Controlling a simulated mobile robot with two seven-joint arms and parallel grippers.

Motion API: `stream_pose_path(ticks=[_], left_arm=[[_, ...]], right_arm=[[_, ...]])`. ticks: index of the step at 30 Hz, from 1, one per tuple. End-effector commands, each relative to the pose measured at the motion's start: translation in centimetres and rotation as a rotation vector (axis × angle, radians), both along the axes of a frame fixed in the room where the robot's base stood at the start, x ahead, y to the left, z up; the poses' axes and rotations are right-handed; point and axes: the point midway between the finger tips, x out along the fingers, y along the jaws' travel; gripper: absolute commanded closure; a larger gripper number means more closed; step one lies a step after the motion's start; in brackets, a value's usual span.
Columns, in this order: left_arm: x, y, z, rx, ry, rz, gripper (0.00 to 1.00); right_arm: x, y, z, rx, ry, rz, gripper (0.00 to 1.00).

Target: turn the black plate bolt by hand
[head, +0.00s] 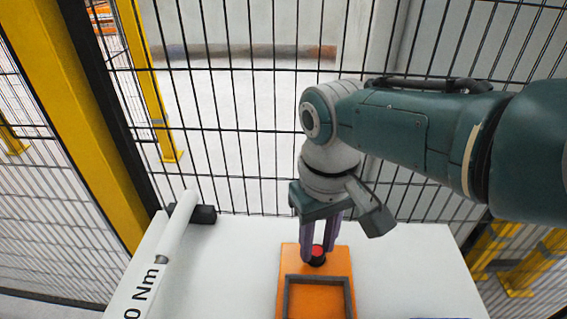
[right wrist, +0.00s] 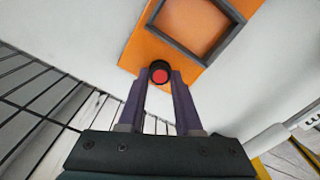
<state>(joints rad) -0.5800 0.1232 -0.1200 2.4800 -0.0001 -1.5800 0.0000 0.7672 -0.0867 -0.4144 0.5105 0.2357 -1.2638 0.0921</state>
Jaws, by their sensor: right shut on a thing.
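The black bolt (head: 317,260) with a red top stands at the far end of the orange plate (head: 288,262) on the white table. It also shows in the right wrist view (right wrist: 160,74), between my fingertips. My right gripper (head: 319,250) points down from above, its two purple fingers shut on the bolt from both sides. The right wrist view shows the gripper (right wrist: 161,80) with a finger on each side of the bolt's black rim. The bolt's lower part is hidden. My left gripper is not in view.
A dark square frame (head: 289,300) sits on the orange plate, close to the bolt. A white tool marked Nm (head: 176,232) lies at the table's left, by a black block (head: 204,214). A wire fence (head: 240,150) stands behind the table. White tabletop is clear on both sides of the plate.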

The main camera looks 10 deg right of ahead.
Motion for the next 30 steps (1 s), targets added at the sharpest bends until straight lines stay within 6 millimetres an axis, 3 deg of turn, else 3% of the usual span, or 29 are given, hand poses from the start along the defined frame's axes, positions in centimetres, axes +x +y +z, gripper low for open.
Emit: stream_pose_path(ticks=[12,28,29,30], left_arm=[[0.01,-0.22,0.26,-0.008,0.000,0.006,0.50],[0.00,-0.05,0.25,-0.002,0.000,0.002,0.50],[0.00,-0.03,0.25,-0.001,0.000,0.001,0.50],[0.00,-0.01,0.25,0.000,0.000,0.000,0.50]], right_arm=[[0.07,0.17,0.22,0.003,0.001,-0.171,1.00],[0.09,0.17,0.23,0.003,0.000,-0.191,1.00],[0.09,0.17,0.23,0.003,0.000,-0.191,0.64],[0.09,0.17,0.22,0.003,0.000,-0.191,0.59]])
